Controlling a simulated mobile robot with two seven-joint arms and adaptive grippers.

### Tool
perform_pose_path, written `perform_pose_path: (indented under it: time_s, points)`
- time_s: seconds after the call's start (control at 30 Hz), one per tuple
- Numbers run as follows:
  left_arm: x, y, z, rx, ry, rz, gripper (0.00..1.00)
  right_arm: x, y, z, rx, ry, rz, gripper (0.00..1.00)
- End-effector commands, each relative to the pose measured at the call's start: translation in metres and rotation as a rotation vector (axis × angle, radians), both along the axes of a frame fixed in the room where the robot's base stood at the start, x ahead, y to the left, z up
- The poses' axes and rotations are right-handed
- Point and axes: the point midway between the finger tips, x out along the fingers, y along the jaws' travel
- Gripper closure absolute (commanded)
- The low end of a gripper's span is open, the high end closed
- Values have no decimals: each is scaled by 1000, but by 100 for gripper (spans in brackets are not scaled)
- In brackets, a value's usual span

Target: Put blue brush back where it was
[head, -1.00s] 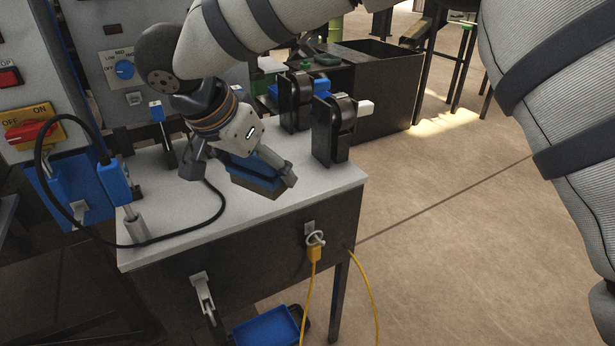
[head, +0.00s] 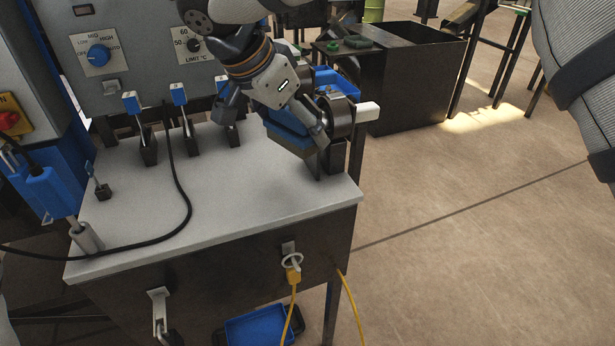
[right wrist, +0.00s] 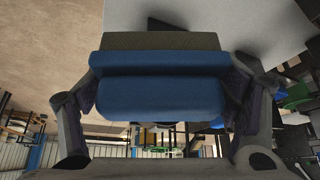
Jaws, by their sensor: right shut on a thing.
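The blue brush (head: 287,124) is held in my right gripper (head: 275,121), above the back right of the grey worktop (head: 230,195). In the right wrist view, the blue brush (right wrist: 160,90) spans between the two fingers, with its blue back toward the camera and a dark bristle strip along the top. The brush sits just left of the black bracket (head: 338,125) at the worktop's right edge. I cannot tell whether it touches the bracket or the worktop. My left gripper is out of view.
Several blue-tipped levers (head: 180,105) stand at the back of the worktop. A black cable (head: 178,185) crosses its left part. A blue tray (head: 258,326) lies below the front. The worktop's front middle is clear.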

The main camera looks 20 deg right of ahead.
Motion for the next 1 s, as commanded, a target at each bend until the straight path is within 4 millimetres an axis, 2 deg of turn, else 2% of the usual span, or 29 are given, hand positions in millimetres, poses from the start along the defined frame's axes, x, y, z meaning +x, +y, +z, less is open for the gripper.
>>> perform_pose_path:
  time_s: [0.1, 0.4, 0.5, 0.83, 0.87, 0.9, 0.93, 1.0]
  points:
    - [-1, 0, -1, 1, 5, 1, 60, -1, 0, -29, -5, 7, 3, 48]
    - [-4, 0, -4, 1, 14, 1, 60, -1, 0, -88, -3, 7, 0, 48]
    - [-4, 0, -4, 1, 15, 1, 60, -1, 0, -95, -1, 3, 0, 48]
    - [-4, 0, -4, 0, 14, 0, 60, -1, 0, -98, -1, 2, 0, 48]
    - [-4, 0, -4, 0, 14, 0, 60, -1, 0, -98, -1, 2, 0, 13]
    - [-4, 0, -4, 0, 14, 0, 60, -1, 0, -98, -1, 2, 0, 4]
    - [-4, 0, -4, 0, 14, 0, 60, -1, 0, -98, -1, 2, 0, 0]
    - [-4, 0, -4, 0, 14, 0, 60, -1, 0, -98, -1, 2, 0, 0]
